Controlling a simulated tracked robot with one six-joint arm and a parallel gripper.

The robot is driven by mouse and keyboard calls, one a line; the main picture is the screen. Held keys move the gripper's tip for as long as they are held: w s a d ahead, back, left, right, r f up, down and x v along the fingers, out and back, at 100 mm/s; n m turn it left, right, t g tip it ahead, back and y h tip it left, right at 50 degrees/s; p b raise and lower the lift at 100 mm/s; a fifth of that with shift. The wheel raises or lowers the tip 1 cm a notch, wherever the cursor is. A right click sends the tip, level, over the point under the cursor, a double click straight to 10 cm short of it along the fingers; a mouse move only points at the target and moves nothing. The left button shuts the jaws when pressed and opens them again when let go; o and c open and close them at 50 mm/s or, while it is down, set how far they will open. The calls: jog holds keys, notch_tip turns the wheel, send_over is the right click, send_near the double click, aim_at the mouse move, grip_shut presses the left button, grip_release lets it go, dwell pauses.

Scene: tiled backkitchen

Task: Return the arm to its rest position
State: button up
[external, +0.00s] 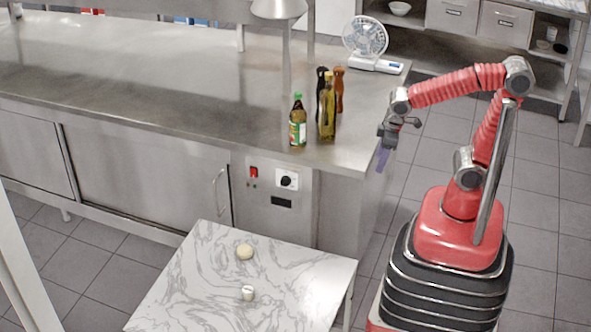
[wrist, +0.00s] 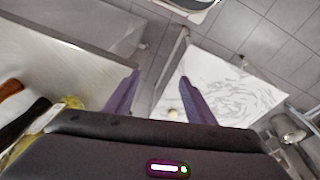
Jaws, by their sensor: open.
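My gripper (external: 384,158) hangs in the air off the right end of the steel counter, its purple fingers pointing down. In the wrist view my gripper (wrist: 158,92) shows both purple fingers spread apart with nothing between them. My red arm reaches up from its base at the right and bends over to the left, with the wrist at about the height of the bottles.
A steel counter (external: 150,85) carries a green-labelled bottle (external: 298,122), an oil bottle (external: 327,108), two mills and a scale (external: 375,64) near its right end. A marble table (external: 205,270) in front holds a round pale item (external: 245,252) and a small white one (external: 248,293).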

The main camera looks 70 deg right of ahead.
jog(key=s+d+r+m+t, duration=0.2)
jog(key=s+d+r+t, duration=0.1)
jog(key=r, duration=0.4)
jog(key=shift+s+d+m, duration=0.4)
jog(key=shift+s+d, duration=0.15)
jog(key=shift+d, duration=0.25)
